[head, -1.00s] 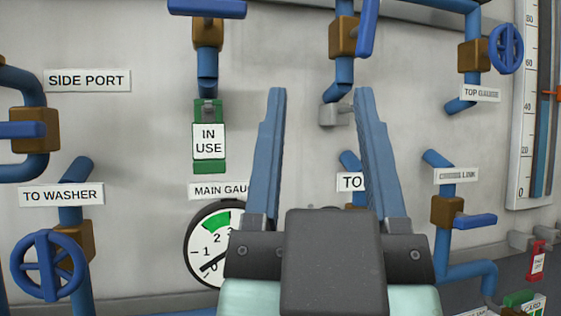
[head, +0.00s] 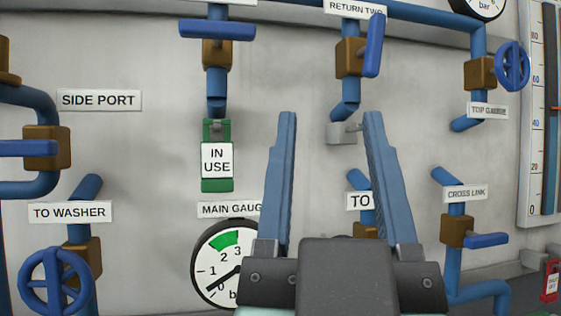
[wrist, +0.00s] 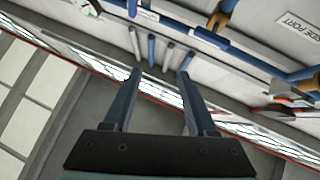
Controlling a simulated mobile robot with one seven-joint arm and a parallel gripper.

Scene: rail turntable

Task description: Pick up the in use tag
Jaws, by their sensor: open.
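The in use tag (head: 217,160) is a green tag with a white label. It hangs on a grey hook on the wall, below a blue pipe, left of centre in the head view. My gripper (head: 330,115) is open and empty, with two long blue fingers pointing up. It is to the right of the tag and nearer the camera, apart from it. In the wrist view my gripper (wrist: 160,72) also shows open with nothing between its fingers. I cannot make out the tag in the wrist view.
A main gauge (head: 224,265) is below the tag. A blue-handled valve (head: 216,32) is above it. An empty grey hook (head: 342,133) is behind my fingers. A blue handwheel (head: 54,281) is lower left, another (head: 512,66) upper right. A red tag (head: 551,281) hangs lower right.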

